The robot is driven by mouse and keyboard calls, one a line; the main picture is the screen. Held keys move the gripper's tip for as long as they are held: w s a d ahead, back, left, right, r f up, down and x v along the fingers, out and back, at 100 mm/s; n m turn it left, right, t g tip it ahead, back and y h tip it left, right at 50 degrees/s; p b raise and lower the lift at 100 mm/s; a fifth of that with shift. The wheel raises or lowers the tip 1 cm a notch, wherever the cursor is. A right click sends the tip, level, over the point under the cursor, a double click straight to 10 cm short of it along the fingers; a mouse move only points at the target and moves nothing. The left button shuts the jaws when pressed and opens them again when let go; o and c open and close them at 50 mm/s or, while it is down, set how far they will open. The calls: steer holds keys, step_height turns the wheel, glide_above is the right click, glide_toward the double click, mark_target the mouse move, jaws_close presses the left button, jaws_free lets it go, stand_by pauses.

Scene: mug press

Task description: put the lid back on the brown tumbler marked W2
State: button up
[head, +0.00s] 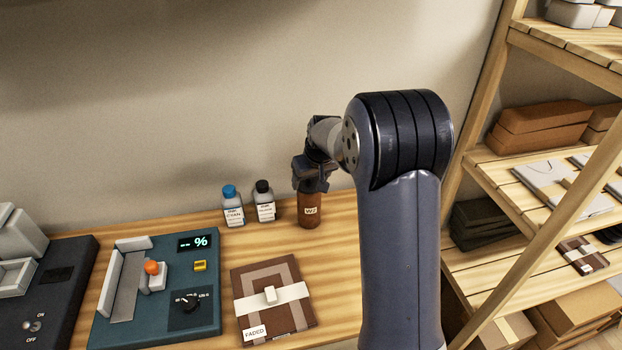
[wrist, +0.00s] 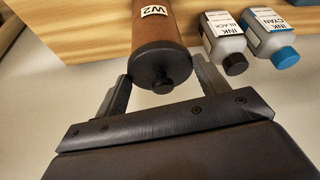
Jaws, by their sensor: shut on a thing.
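The brown tumbler marked W2 (head: 309,212) stands upright near the back of the wooden table, directly below my gripper (head: 311,187). In the wrist view the tumbler (wrist: 160,32) shows its white W2 label. Its dark lid (wrist: 162,68) with a small round knob sits at the tumbler's top end, with no clear gap between them. In the wrist view the fingers of my gripper (wrist: 161,70) lie on either side of the lid and are shut on it. My gripper hides the lid in the head view.
Cyan (head: 233,207) and black (head: 264,202) ink bottles stand close left of the tumbler. A wooden shelf (head: 515,160) stands at the right; the wall is behind.

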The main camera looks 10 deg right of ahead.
steer(key=o, duration=1)
steer(key=shift+o, duration=0.8)
steer(key=shift+r, duration=0.1)
steer(key=shift+r+p, duration=2.3)
steer(key=shift+r, duration=1.15)
jaws_close()
steer(key=shift+f, duration=0.2)
